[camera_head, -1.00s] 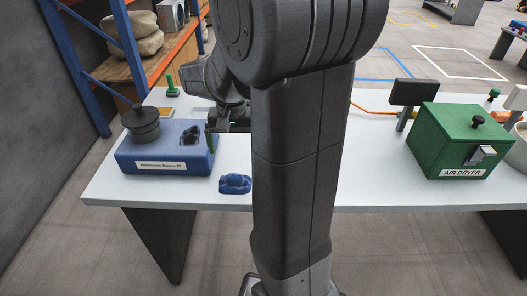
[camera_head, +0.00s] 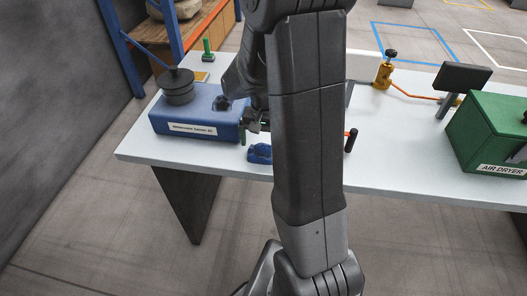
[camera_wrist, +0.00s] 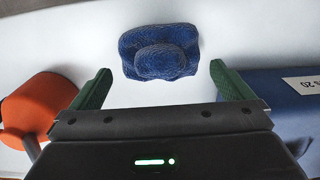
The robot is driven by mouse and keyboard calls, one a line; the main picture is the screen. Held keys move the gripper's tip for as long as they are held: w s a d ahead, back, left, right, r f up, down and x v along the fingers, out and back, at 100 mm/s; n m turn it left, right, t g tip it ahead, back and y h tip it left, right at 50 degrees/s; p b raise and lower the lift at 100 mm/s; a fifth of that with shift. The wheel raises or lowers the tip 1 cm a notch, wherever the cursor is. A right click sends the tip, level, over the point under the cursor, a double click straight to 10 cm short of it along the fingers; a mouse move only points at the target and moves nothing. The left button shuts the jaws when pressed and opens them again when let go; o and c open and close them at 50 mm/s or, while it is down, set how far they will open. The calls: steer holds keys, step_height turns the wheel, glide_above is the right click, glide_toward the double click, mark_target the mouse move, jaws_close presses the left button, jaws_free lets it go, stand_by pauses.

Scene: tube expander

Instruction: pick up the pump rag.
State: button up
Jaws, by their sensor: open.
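The pump rag (camera_head: 259,153) is a crumpled blue cloth on the white table near its front edge, to the right of the blue fixture. In the wrist view the rag (camera_wrist: 158,52) lies ahead of my gripper (camera_wrist: 158,76), centred between its two green fingers. The fingers are spread wide and empty, and the rag appears just beyond their tips. In the head view my gripper (camera_head: 250,130) is over the table just behind the rag, partly hidden by my arm.
The blue fixture (camera_head: 190,130) with a black round weight (camera_head: 179,87) stands close on the left. An orange-handled object (camera_head: 351,139) stands to the right of the rag; its orange part (camera_wrist: 38,103) shows in the wrist view. A green air dryer (camera_head: 490,135) is farther right.

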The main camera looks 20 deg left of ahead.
steer(key=shift+f, duration=1.35)
steer(key=shift+c, duration=0.4)
steer(key=c, duration=0.6)
steer(key=shift+c, duration=0.2)
steer(key=shift+r, duration=0.1)
